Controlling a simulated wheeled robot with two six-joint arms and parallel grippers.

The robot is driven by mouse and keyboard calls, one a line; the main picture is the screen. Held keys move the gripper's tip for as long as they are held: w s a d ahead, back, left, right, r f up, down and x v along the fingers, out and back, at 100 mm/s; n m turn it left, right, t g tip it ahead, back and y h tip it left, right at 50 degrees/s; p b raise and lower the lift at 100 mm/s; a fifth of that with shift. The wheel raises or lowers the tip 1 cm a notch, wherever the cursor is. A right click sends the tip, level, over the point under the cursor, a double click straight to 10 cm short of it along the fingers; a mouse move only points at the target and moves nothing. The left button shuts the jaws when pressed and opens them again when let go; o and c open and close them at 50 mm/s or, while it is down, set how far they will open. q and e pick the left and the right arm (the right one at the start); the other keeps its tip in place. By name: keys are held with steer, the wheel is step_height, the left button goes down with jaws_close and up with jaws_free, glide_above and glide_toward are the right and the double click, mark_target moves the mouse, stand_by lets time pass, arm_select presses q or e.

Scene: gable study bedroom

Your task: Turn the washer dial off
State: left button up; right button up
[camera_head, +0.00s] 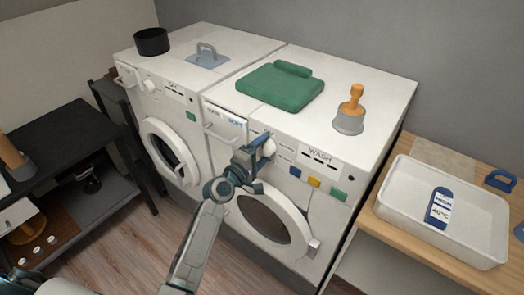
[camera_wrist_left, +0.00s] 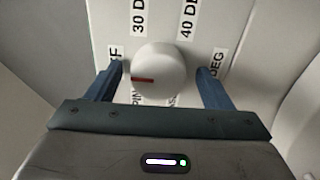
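The washer (camera_head: 325,170) on the right is white and marked WASH. Its round white dial (camera_head: 269,147) is partly hidden behind my left gripper (camera_head: 263,153) in the head view. In the left wrist view the dial (camera_wrist_left: 165,62) has a red mark on its left side, pointing left, below the partly hidden OFF label and above the SPIN label. My left gripper (camera_wrist_left: 159,85) is open, with one blue finger on each side of the dial and a visible gap to it. My right gripper is not in view.
A second white machine (camera_head: 165,100) stands left of the washer. A white tub (camera_head: 385,190) sits on the wooden bench at right. A dark shelf (camera_head: 65,140) is at left.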

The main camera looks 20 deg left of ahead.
arm_select(q)
steer(key=b+v, duration=0.2)
steer(key=v, duration=0.8)
steer(key=shift+s, duration=0.4)
steer(key=shift+a+r, duration=0.1)
steer(key=shift+a, duration=0.05)
steer(key=s+a+f+m+g+y+b, duration=0.1)
steer(key=s+a+f+m+g+y, duration=0.15)
steer(key=f, duration=1.35)
steer(key=s+a+f+m+g+y+b, duration=0.1)
steer(key=s+a+f+g+y+b, duration=0.15)
steer(key=f, duration=1.35)
steer(key=s+a+f+m+g+y, duration=0.1)
steer(key=s+f+m+g, duration=0.1)
steer(key=s+f, duration=0.65)
steer(key=s+a+f+m+g, duration=0.25)
steer(key=s+f, duration=0.25)
steer(key=f, duration=0.7)
steer(key=s+f+m+g+b, duration=0.1)
steer(key=s+f, duration=0.4)
steer(key=s, duration=0.5)
steer(key=s+f+m+g, duration=0.3)
steer(key=s+f, duration=0.2)
steer(key=s, duration=0.5)
steer(key=s+f+m+g+y+b, duration=0.1)
steer(key=s+f+m+g, duration=0.1)
steer(key=s+f, duration=0.4)
steer(key=s, duration=0.4)
steer(key=shift+m+b, duration=0.3)
